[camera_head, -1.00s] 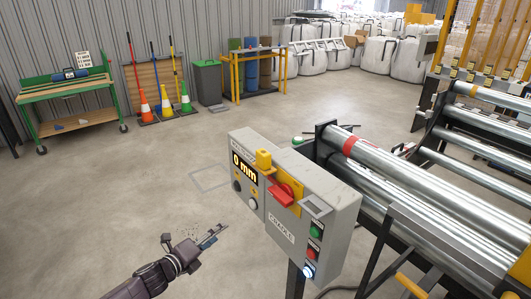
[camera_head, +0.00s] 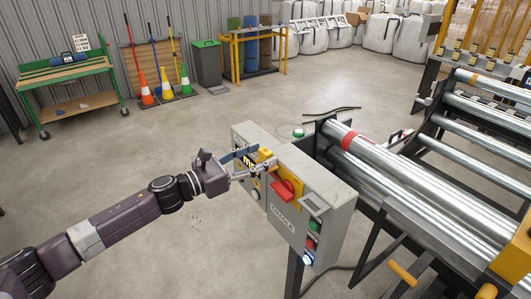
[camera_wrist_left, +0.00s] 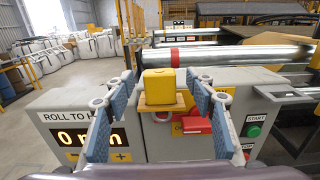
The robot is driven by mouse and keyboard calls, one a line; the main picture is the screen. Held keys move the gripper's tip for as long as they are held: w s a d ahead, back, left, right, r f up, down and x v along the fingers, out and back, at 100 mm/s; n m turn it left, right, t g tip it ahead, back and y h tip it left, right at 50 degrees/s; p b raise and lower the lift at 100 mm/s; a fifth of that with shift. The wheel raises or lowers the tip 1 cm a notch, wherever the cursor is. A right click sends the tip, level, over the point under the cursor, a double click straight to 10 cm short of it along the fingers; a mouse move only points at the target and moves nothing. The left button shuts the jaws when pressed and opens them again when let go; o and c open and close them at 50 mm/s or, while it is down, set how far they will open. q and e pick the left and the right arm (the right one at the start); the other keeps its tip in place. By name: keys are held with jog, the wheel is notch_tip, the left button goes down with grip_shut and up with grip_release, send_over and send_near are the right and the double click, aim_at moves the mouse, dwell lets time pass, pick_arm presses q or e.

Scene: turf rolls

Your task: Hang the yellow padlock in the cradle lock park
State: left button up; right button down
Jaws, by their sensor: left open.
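The yellow padlock (camera_head: 265,154) sits at the top of the grey cradle control box (camera_head: 318,215). A red switch handle (camera_head: 282,190) on a yellow plate is just right of the padlock. My right gripper is out of view.
Start and stop buttons (camera_head: 312,237) are on the box's right part. Steel rollers (camera_head: 390,170) lie behind and right of it. A green workbench (camera_head: 70,85) and cones (camera_head: 164,85) stand far off at the back left. The floor between is clear.

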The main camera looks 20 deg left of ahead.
pick_arm(q)
jog(key=shift+x, duration=1.1)
jog(key=shift+w, duration=0.2)
jog(key=shift+s, duration=0.1)
jog(key=c, duration=1.3)
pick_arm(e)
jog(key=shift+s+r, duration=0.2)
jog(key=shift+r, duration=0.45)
